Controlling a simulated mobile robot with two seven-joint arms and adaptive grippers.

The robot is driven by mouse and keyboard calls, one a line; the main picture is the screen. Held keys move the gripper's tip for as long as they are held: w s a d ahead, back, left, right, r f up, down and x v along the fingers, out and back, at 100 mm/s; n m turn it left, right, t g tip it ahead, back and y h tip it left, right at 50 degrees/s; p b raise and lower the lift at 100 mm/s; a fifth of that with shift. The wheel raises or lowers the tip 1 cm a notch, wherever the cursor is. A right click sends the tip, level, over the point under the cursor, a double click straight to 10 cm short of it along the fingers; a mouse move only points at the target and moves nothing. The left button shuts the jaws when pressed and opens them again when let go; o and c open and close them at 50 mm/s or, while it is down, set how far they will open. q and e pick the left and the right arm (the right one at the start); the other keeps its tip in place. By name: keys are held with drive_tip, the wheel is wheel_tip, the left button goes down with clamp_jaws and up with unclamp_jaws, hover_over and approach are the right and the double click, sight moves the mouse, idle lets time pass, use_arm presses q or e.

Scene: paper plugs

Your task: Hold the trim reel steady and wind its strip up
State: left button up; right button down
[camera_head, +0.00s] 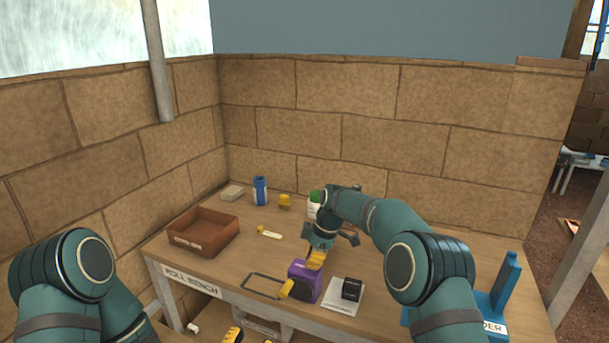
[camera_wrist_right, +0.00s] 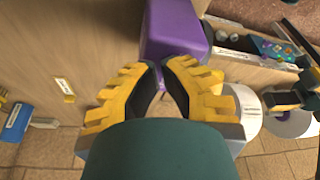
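The trim reel (camera_head: 304,284), a purple case with a dark round side, stands on the bench top. A yellow piece (camera_head: 287,289) shows at its left side. My right gripper (camera_head: 315,260) points down at the top of the reel. In the right wrist view its yellow fingertips (camera_wrist_right: 161,66) nearly meet at the edge of the purple case (camera_wrist_right: 178,30); anything thin between them is hidden. Yellow-and-black fingers of my left gripper (camera_head: 249,338) show at the bottom edge, apart, away from the reel. I cannot make out the strip clearly.
A dark rectangular outline (camera_head: 262,285) lies left of the reel. A white card (camera_head: 343,297) with a black block (camera_head: 352,289) is to its right. A brown tray (camera_head: 204,232), blue can (camera_head: 260,190) and blue holder (camera_head: 506,290) stand on the bench. Brick walls close the back and left.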

drive_tip(key=shift+r+p, duration=1.7)
drive_tip(key=shift+r, duration=0.85)
drive_tip(key=shift+f, duration=0.1)
drive_tip(key=v, duration=1.2)
